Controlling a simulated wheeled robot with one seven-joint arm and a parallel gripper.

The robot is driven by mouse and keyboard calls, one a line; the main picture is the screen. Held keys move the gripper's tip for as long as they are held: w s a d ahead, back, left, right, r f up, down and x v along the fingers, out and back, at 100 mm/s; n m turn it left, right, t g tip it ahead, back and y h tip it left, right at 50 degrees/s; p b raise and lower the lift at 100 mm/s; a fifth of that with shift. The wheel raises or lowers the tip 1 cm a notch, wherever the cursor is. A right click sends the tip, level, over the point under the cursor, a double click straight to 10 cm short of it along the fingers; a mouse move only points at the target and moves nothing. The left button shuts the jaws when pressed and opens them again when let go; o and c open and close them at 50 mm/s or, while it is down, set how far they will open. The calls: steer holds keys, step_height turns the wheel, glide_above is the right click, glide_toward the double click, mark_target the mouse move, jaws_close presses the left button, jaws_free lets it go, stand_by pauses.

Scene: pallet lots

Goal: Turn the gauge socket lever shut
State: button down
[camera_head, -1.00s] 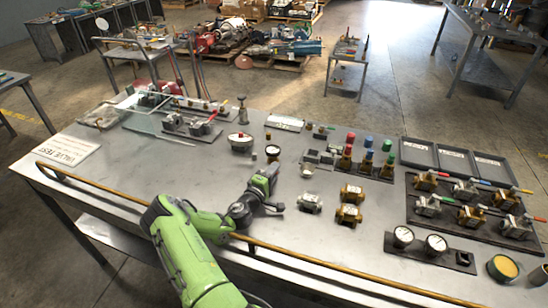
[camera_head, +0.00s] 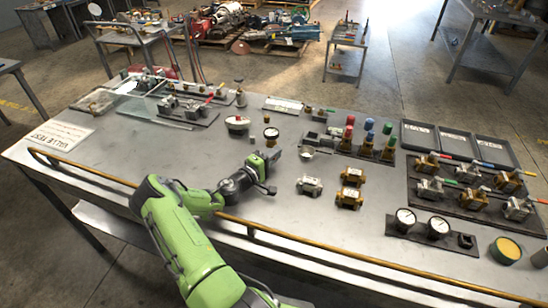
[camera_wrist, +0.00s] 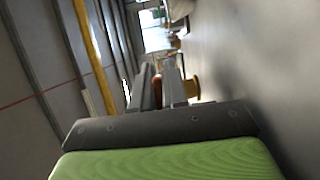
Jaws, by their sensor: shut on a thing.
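A small brass fitting with a round gauge (camera_head: 270,132) on it stands upright on the steel table, just beyond my gripper (camera_head: 277,155) in the head view. My gripper reaches in low from the front. In the wrist view my gripper (camera_wrist: 160,90) is nearly closed, with a reddish-brown piece (camera_wrist: 157,84), seemingly the lever, between its fingers. A brass part (camera_wrist: 191,88) shows just right of the fingers. The lever's angle and its joint to the socket are hidden by the gripper in the head view.
A white-bodied round part (camera_head: 237,122) stands left of the gauge. A silver valve (camera_head: 309,185) and brass valves (camera_head: 349,197) lie to the right. A yellow rail (camera_head: 300,247) runs along the table's front edge. The table's left middle is clear.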

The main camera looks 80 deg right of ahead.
steer(key=shift+a+m+g, duration=0.1)
steer(key=shift+m+g, duration=0.2)
steer(key=shift+g, duration=0.2)
steer(key=c, duration=1.5)
jaws_free()
steer(key=v, duration=1.5)
steer(key=shift+w+a+r, duration=0.2)
steer(key=shift+a+r, duration=0.1)
